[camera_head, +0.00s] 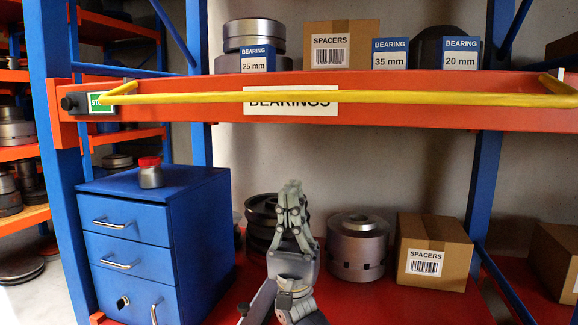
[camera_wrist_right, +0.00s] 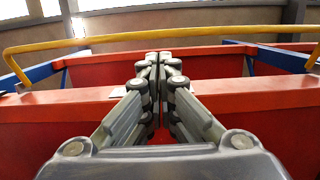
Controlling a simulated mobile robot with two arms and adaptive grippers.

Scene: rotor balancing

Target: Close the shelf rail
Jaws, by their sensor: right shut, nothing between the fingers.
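The yellow shelf rail (camera_head: 330,97) runs across the front of the orange beam (camera_head: 400,84), with bent ends at both sides. It crosses in front of the BEARINGS label (camera_head: 290,108). A black knob (camera_head: 69,103) and a green label (camera_head: 100,101) sit by its left end; I cannot tell if it is latched. My right gripper (camera_head: 292,190) points up below the beam, shut and empty, apart from the rail. In the right wrist view the rail (camera_wrist_right: 190,34) arches past the shut fingertips (camera_wrist_right: 158,60). My left gripper is not in view.
Boxes and bearing parts stand on the upper shelf behind the rail. Below are a blue drawer cabinet (camera_head: 150,235) with a red-capped jar (camera_head: 150,172), a metal hub (camera_head: 357,248) and a SPACERS box (camera_head: 432,250). The blue upright (camera_head: 55,150) stands at left.

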